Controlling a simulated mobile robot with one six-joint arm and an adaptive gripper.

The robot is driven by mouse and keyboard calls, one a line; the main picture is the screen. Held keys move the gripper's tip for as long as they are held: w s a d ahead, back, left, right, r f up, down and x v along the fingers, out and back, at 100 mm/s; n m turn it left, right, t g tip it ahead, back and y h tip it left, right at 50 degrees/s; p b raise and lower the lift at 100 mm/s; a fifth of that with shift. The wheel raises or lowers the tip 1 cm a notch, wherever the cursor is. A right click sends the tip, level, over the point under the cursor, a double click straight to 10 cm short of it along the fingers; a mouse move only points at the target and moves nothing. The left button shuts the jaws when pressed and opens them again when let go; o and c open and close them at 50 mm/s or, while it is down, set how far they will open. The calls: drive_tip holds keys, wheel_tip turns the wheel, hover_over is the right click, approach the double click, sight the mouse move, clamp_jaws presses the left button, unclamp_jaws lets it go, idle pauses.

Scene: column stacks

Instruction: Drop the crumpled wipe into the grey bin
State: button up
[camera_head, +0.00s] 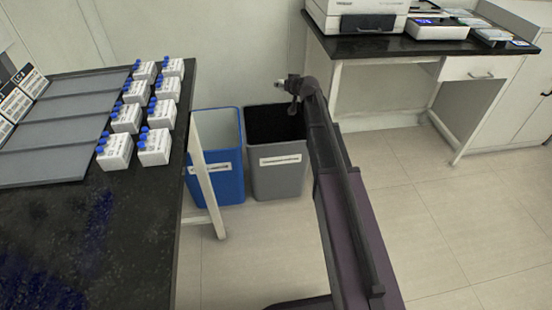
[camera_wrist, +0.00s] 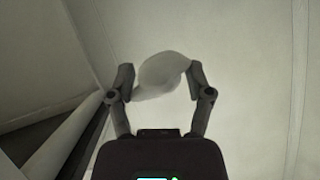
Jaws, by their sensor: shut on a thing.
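The crumpled wipe (camera_wrist: 162,72) is pale and rounded. In the wrist view it is pinched between the two fingers of my gripper (camera_wrist: 161,82). In the head view my gripper (camera_head: 289,87) is at the end of my outstretched arm, and the wipe is too small to make out clearly. The grey bin (camera_head: 277,180) stands on the floor with a pale label and a dark open top. My gripper appears over or near the bin's back right part in the picture; its height above the rim cannot be told.
A blue bin (camera_head: 217,180) stands left of the grey bin. A dark-topped bench (camera_head: 95,235) at the left carries several white boxes with blue caps. A desk (camera_head: 400,43) with a printer (camera_head: 360,12) is at the back right. The floor (camera_head: 450,230) at the right is clear.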

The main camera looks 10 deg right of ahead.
drive_tip(key=w+f+b, duration=0.6)
drive_tip(key=f+b, duration=0.3)
drive_tip(key=f, duration=0.1)
drive_tip(key=shift+f, duration=0.2)
drive_tip(key=shift+a+f, duration=0.1)
drive_tip(key=shift+f, duration=0.05)
drive_tip(key=shift+f+b, duration=2.8)
drive_tip(key=shift+b, duration=0.25)
drive_tip(key=o, duration=0.7)
drive_tip(key=shift+o, duration=0.2)
drive_tip(key=shift+s, duration=0.1)
